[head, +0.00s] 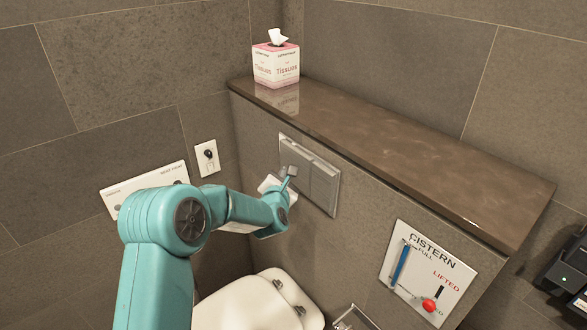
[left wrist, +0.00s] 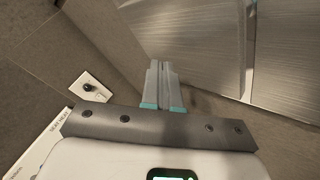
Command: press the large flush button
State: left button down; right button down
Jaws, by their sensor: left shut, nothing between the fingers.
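The brushed-metal flush plate (head: 325,187) is set in the tiled wall below the ledge. A vertical seam splits it into two button panels, and it also fills the upper right of the left wrist view (left wrist: 200,45). I cannot tell for certain which panel is larger. My left gripper (head: 290,172) is in front of the plate's left panel and hides part of it. In the left wrist view its fingers (left wrist: 161,68) are together, empty, by the plate's left edge. I cannot tell whether they touch it. My right gripper is not in view.
A brown ledge (head: 400,140) overhangs the plate and carries a tissue box (head: 276,66). A cistern panel (head: 427,272) with a blue gauge and red knob is at right. A toilet lid (head: 255,305) is below.

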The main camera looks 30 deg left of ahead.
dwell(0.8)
pick_arm(q)
jog(key=shift+w+d+b, duration=0.2)
jog(key=shift+w+b, duration=0.2)
jog(key=shift+b, duration=0.25)
